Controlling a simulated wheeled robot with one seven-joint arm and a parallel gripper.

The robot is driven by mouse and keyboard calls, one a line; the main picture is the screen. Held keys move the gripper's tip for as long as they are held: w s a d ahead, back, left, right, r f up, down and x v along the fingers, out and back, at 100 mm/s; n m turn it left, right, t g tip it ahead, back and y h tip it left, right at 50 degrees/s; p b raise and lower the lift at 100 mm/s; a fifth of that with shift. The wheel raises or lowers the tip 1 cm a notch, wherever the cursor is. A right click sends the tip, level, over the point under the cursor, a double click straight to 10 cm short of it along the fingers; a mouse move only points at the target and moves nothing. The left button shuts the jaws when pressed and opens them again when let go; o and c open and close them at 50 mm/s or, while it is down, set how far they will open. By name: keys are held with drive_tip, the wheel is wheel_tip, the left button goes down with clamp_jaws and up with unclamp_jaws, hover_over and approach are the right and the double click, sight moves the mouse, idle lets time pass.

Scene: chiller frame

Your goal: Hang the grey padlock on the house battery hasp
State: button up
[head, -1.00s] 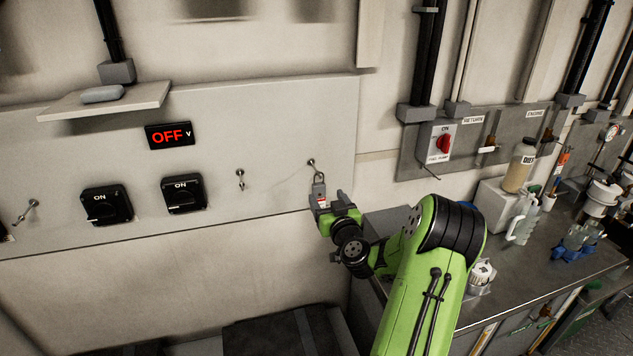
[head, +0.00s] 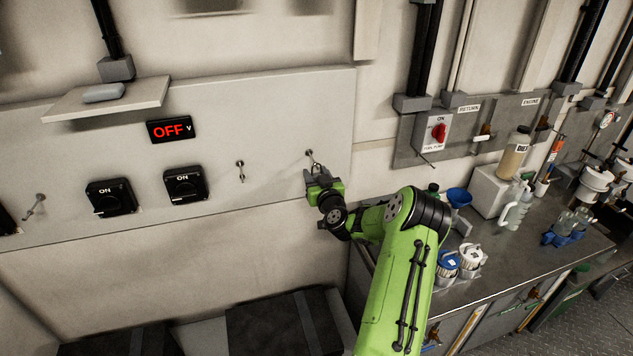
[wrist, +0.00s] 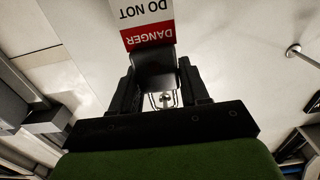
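The grey padlock (wrist: 153,70) is between the fingers of my gripper (wrist: 155,85), which is shut on it. A red and white danger tag (wrist: 148,25) hangs at it. In the wrist view the wire-like shackle shows between the fingers, with a round metal peg end close behind it; I cannot tell whether the shackle is around the peg. In the head view my gripper (head: 318,178) is just below the rightmost hasp (head: 309,154) on the pale panel and mostly hides the padlock. No label names the house battery hasp.
Two more hasps (head: 240,168) and (head: 38,205) stick out of the panel, with black ON switches (head: 185,184) and (head: 111,197) between them. An OFF display (head: 170,130) and a small shelf (head: 105,98) are above. A cluttered workbench (head: 500,262) stands at right.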

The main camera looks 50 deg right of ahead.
drive_tip(key=c, duration=0.4)
drive_tip(key=shift+r, duration=0.1)
drive_tip(key=shift+r, duration=0.4)
drive_tip(key=shift+s+r, duration=0.15)
drive_tip(key=shift+r, duration=0.15)
drive_tip(key=b+v, duration=1)
drive_tip(key=v, duration=0.8)
